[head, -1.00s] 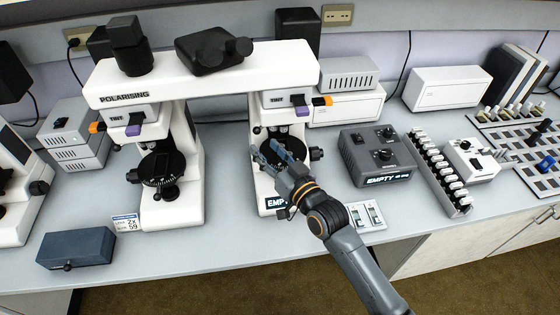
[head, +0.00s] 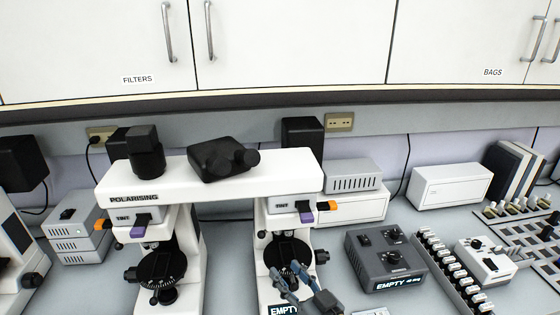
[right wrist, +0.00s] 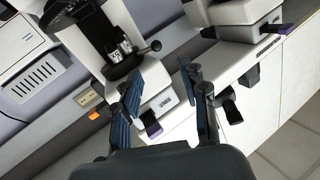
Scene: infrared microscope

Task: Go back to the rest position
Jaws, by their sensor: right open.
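My right gripper (head: 294,281) is at the bottom of the head view, in front of the right stand of the polarising microscope (head: 245,176). In the right wrist view its two blue-padded fingers (right wrist: 160,97) are spread apart with nothing between them. The microscope is a white double-stand body with a black eyepiece head (head: 218,160) on its top bridge. A round black stage (head: 163,268) shows on its left stand. The stage on the right stand is partly hidden behind my gripper. My left gripper is in no view.
A grey control box marked EMPTY (head: 385,258) stands right of the microscope. A row of white-topped pieces (head: 452,268) and a white switch box (head: 484,262) are further right. White wall cupboards (head: 290,45) hang above the bench. Grey stacked boxes (head: 75,236) stand at the left.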

